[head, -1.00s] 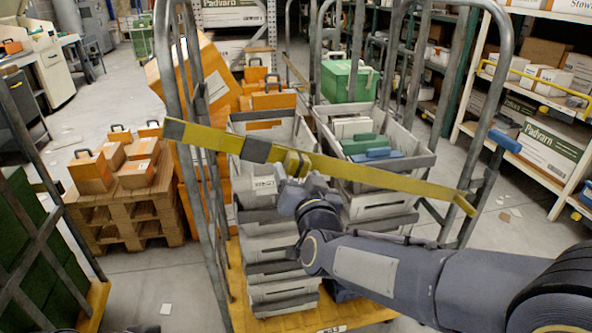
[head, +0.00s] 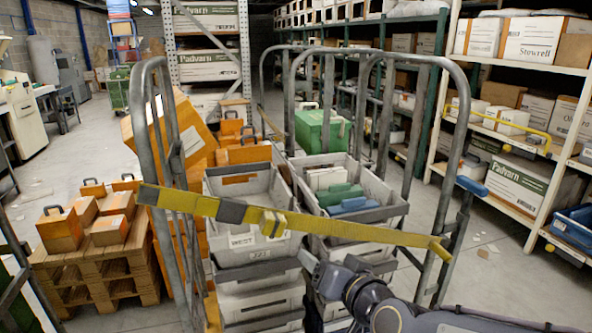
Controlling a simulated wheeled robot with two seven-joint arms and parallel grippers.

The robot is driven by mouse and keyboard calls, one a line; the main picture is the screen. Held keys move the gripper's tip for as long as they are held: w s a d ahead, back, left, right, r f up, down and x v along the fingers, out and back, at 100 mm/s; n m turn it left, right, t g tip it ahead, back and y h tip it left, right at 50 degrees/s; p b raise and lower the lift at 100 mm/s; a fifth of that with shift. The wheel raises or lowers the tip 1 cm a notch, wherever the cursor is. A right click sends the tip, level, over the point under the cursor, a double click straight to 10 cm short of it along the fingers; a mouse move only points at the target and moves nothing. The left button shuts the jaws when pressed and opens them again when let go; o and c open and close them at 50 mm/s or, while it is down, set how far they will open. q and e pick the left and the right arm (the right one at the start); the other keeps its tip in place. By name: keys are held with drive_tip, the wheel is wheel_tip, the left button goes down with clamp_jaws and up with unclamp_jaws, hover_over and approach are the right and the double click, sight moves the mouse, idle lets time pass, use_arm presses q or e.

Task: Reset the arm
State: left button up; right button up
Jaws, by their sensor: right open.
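My right gripper (head: 310,268) comes in from the lower right on my grey arm. It is open, below and a little right of the buckle (head: 272,223) on a yellow strap (head: 340,234). The jaws look empty, and a gap shows between them and the strap. The strap runs across the front of a roll cage (head: 440,215) from its left frame to its right frame. My left gripper does not show.
Orange cases (head: 110,230) sit on a wooden pallet (head: 120,262) at left. Racks with boxes (head: 515,180) line the right.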

drive_tip(key=s+d+f+g+p, duration=0.1)
drive_tip(key=s+d+g, duration=0.1)
drive_tip(key=s+d, duration=0.3)
drive_tip(key=s+d+f+g+h+p, duration=0.1)
drive_tip(key=s+d, duration=0.4)
drive_tip(key=s, duration=0.6)
drive_tip(key=s+d+f+g+h+p, duration=0.1)
drive_tip(key=s+d+f+g+p, duration=0.1)
drive_tip(key=s+d, duration=0.4)
drive_tip(key=s+g+p, duration=0.1)
drive_tip(key=s+g, duration=0.1)
drive_tip(key=shift+s+f+g, duration=0.2)
drive_tip(key=shift+s+g, duration=0.1)
drive_tip(key=shift+g, duration=0.1)
